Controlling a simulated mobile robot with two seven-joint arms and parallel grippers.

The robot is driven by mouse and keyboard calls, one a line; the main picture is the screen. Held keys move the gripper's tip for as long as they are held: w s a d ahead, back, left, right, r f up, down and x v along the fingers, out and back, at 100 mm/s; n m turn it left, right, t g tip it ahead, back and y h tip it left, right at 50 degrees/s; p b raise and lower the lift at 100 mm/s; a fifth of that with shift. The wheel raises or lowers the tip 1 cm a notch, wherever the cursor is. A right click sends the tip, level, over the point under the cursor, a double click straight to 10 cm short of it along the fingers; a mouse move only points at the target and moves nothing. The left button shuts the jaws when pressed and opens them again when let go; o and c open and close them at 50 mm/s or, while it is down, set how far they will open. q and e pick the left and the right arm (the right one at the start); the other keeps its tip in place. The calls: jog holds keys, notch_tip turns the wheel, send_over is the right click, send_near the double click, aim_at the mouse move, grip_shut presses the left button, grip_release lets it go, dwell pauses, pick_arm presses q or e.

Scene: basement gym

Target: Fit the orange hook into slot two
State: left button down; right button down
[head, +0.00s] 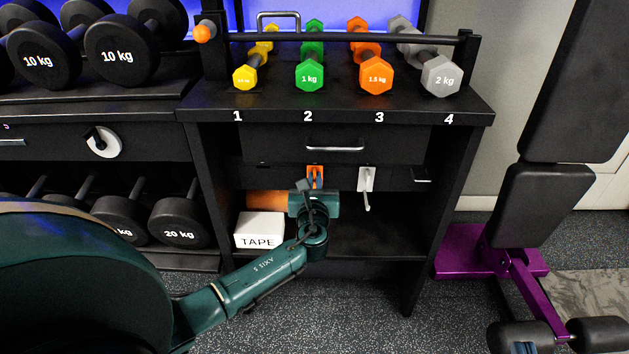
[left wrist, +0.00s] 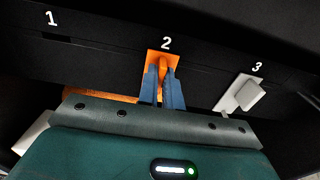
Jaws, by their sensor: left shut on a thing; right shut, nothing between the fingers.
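The orange hook (head: 315,171) is at the front of the black rail (head: 275,177) under the shelf unit's drawer. In the left wrist view the hook's orange plate (left wrist: 160,58) stands just below the white number 2, roughly upright. It covers the place where slot two is, and I cannot tell whether it is seated or only held against the rail. My left gripper (left wrist: 163,88) is shut on the hook from the front, its blue fingers either side of the hook's stem. My right gripper is in neither view.
A white hook (head: 366,179) hangs at slot three, close on the right. Slot one (left wrist: 62,38) is empty. A white TAPE box (head: 259,230) and an orange roll (head: 266,199) lie on the shelf below, left of my gripper. Coloured dumbbells stand on top.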

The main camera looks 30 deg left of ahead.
pick_arm(q)
jog(key=c, duration=1.5)
grip_release()
jog(key=shift+f, duration=0.1)
jog(key=p+v, duration=0.1)
jog(key=v, duration=0.3)
jog(key=shift+s+d+p, duration=0.1)
jog(key=shift+p, duration=0.3)
jog(key=p+v, duration=0.2)
jog(key=v, duration=0.7)
pick_arm(e)
jog(key=shift+d+f+g+h, duration=0.2)
jog(key=shift+d+g+h, duration=0.2)
jog(key=shift+d+h, duration=0.3)
jog(key=shift+s+a+r, duration=0.1)
jog(key=shift+a, duration=0.1)
